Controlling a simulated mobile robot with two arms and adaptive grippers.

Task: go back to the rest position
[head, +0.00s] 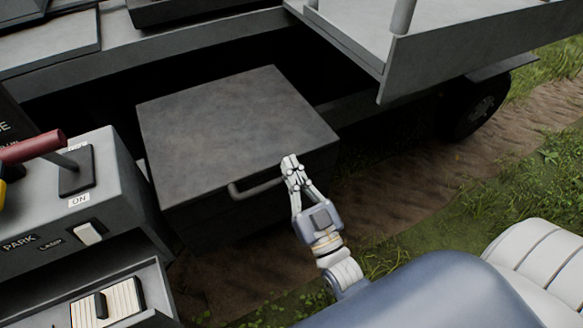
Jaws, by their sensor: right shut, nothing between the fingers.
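My right gripper (291,163) is in the middle of the head view, its arm coming up from the lower right. Its fingers are shut with nothing between them. The fingertips show at the right end of the bar handle (250,190) on a dark metal box (235,125); I cannot tell whether they touch it. The box has a flat closed top and sits under the vehicle's frame. My left gripper is not in view.
A control console (90,205) with a red-handled lever (35,146) and a white switch (89,233) stands at the left. An open compartment (110,290) is below it. A grey platform (450,40) overhangs at the upper right, near a wheel (482,106). Grass and soil lie right.

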